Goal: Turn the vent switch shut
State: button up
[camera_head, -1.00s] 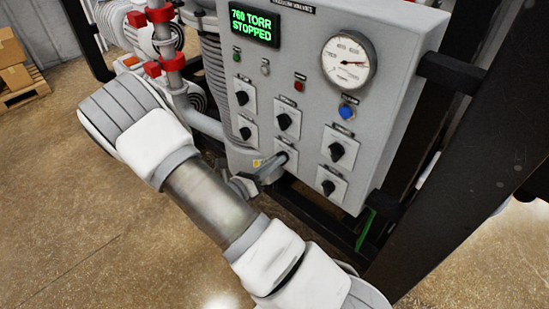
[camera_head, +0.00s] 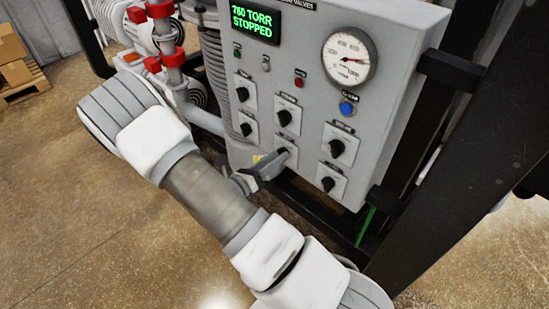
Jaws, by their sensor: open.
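The grey control panel (camera_head: 310,85) carries several black rotary switches on white plates, with labels too small to read, so I cannot tell which is the vent switch. The lower middle switch plate (camera_head: 291,151) is partly covered by my gripper (camera_head: 282,158). My gripper reaches in from the lower left, its fingertips in front of that plate. The knob there is hidden, and I cannot tell whether the fingers touch it. The gripper is open. The lower right switch (camera_head: 328,184) and the switch above it (camera_head: 337,148) are in clear view.
A green display (camera_head: 255,21) reads "760 TORR STOPPED". A round gauge (camera_head: 348,58) and a blue button (camera_head: 346,108) sit at the panel's right. Red-clamped pipes (camera_head: 172,58) stand left of the panel. A black frame post (camera_head: 470,150) rises at the right.

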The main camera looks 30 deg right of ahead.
jog(key=b+v, duration=0.2)
jog(key=v, duration=1.5)
jog(key=shift+a, duration=0.2)
jog(key=shift+r, duration=0.1)
jog(key=s+d+r+m+g+y, duration=0.7)
jog(key=s+r+m+g+y, duration=0.15)
jog(key=m, duration=0.65)
jog(key=s+a+r+m+t+y, duration=0.1)
jog(key=s+r+m+t+y, duration=0.1)
jog(key=r+m+t+y, duration=0.2)
jog(key=s+a+r+m+t+y, duration=0.1)
jog(key=r+m+t+y, duration=0.3)
jog(key=r+m, duration=0.4)
jog(key=shift+s+a+m, duration=0.2)
jog(key=shift+s+m, duration=0.4)
jog(key=shift+s, duration=0.2)
jog(key=shift+r+y, duration=0.1)
jog(key=shift+y, duration=0.15)
